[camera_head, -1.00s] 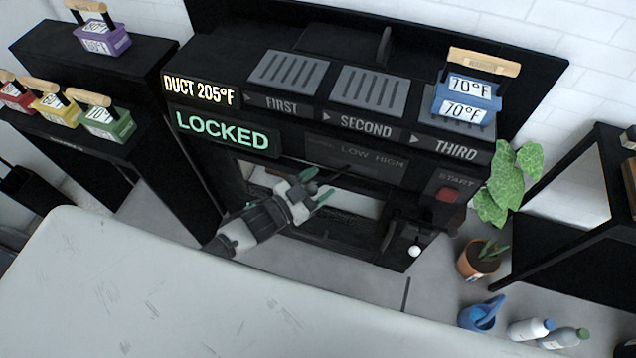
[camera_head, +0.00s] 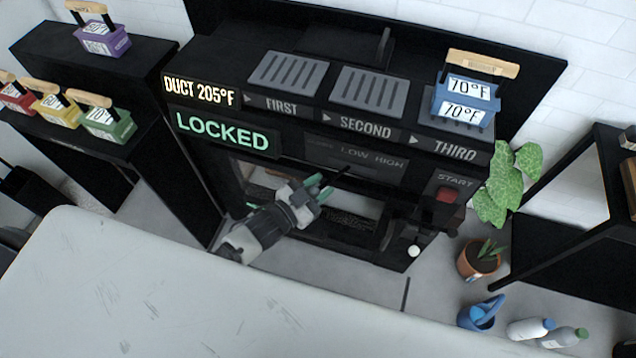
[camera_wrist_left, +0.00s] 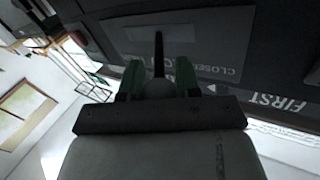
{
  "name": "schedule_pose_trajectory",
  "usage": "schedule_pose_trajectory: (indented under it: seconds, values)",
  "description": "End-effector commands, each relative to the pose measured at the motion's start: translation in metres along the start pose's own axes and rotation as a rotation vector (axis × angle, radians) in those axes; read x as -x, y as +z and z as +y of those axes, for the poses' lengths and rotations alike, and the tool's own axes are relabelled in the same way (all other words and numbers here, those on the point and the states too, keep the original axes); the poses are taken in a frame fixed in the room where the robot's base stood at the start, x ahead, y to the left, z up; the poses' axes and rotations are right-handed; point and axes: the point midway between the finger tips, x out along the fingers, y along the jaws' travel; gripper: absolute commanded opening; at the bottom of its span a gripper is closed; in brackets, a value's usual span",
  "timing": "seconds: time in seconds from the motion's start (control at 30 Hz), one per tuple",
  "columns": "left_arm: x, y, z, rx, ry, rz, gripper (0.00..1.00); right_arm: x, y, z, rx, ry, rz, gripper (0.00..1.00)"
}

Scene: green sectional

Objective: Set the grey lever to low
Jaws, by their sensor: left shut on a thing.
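The grey lever (camera_wrist_left: 158,86) shows in the left wrist view as a dark stem with a rounded grey end. In the head view, only a short dark piece of the lever (camera_head: 341,173) shows below the LOW HIGH panel (camera_head: 370,166). My left gripper (camera_head: 321,187) comes in from the left in front of the black machine. Its green fingers are shut on the lever's rounded end, one on each side, also in the left wrist view (camera_wrist_left: 158,78). A CLOSED marking shows beside the stem there. I cannot tell which setting the lever points to. My right gripper is not in view.
The machine's displays read LOCKED (camera_head: 222,132) and DUCT 205°F. A blue handled block (camera_head: 466,101) stands on the THIRD slot. A red START button (camera_head: 447,195) and a white knob (camera_head: 414,251) are to the right. A pale table (camera_head: 180,300) fills the foreground.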

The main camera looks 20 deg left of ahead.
Motion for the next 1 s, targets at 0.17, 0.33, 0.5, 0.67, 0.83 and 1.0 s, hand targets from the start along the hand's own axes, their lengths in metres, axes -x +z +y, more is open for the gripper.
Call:
schedule_pose_trajectory:
  seconds: [0.17,0.33,0.5,0.67,0.83,1.0]
  values:
    - [0.0,-0.003,0.015,0.012,-0.114,-0.025,0.0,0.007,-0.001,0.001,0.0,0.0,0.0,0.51]
    - [-0.002,-0.005,0.028,0.013,-0.243,-0.05,0.0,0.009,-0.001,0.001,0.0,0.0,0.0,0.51]
    - [-0.005,-0.007,0.038,0.001,-0.299,-0.063,0.0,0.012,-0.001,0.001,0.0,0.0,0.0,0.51]
    - [-0.009,-0.009,0.047,0.002,-0.296,-0.061,0.0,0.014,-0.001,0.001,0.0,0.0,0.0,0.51]
    - [-0.013,-0.01,0.053,0.001,-0.295,-0.059,0.0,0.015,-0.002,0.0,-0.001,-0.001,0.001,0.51]
    - [-0.015,-0.011,0.056,0.001,-0.294,-0.058,0.0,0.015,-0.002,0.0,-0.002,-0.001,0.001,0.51]
